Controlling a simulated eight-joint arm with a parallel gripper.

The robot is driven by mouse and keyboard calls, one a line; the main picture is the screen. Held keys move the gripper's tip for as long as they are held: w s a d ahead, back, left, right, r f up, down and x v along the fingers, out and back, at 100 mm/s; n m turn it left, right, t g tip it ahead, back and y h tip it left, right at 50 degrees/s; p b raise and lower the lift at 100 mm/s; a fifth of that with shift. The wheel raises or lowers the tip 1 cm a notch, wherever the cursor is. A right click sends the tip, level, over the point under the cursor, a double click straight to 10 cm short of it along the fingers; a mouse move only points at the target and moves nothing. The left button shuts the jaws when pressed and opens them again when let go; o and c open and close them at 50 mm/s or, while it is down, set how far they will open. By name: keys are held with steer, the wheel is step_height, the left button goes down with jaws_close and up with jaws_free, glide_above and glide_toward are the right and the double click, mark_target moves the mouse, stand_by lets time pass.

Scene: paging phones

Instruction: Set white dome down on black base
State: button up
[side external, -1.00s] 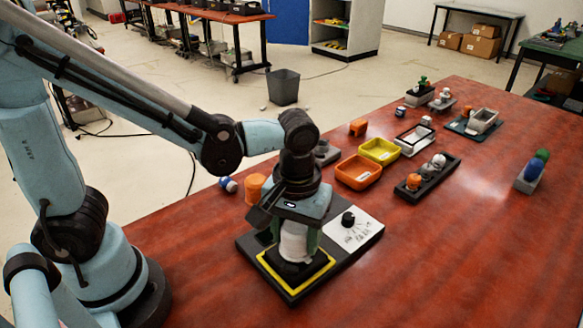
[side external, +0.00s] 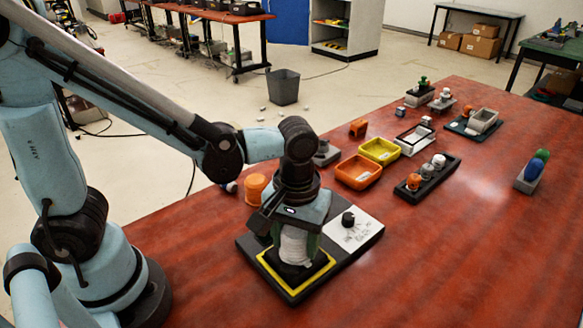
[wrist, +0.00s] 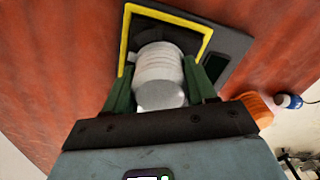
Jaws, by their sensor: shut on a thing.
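The white dome (side external: 294,246), a ribbed white cylinder-like piece, is held upright between the green fingers of my gripper (side external: 294,252). In the wrist view the dome (wrist: 160,75) sits between the two fingers (wrist: 162,92). My gripper is shut on it, above the yellow-edged square of the black board (side external: 259,281). A dark piece, seemingly the black base (side external: 288,269), shows just under the dome inside that square. The dome hides most of it, and I cannot tell whether the two touch.
A black knob (side external: 348,218) and a white label plate (side external: 354,232) are on the same board. An orange cup (side external: 255,189) stands behind. Orange (side external: 357,173) and yellow (side external: 380,151) bins and a dark tray of small parts (side external: 430,180) lie farther back. The right front table is clear.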

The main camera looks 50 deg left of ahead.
steer(key=o, duration=1.2)
steer(key=shift+o, duration=0.4)
steer(key=shift+o, duration=1)
steer(key=shift+r, duration=3.25)
steer(key=shift+a, duration=0.1)
